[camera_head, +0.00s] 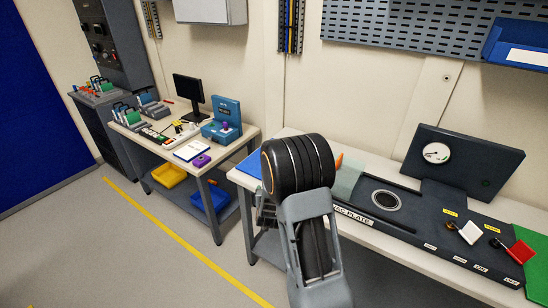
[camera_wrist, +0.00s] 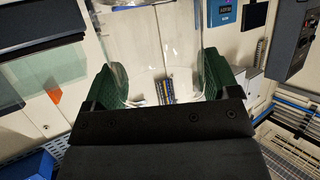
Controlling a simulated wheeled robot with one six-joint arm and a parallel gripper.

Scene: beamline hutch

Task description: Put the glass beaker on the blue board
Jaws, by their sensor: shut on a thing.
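The clear glass beaker (camera_wrist: 150,40) fills the upper middle of the wrist view. My gripper (camera_wrist: 162,78) is shut on it, with a green pad on either side of the glass. The beaker's base and far rim are hard to make out. In the head view my arm hides the gripper and the beaker. A blue board (camera_head: 250,163) shows in part at the left end of the right bench, just left of my arm. The rest of it is hidden behind my arm.
The right bench (camera_head: 400,243) carries a dark vacuum plate (camera_head: 430,228) with a gauge panel (camera_head: 466,160), and a pale translucent sheet (camera_head: 348,180) beside my arm. A second bench (camera_head: 220,155) at left holds a monitor (camera_head: 188,89) and small items. The floor between is clear.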

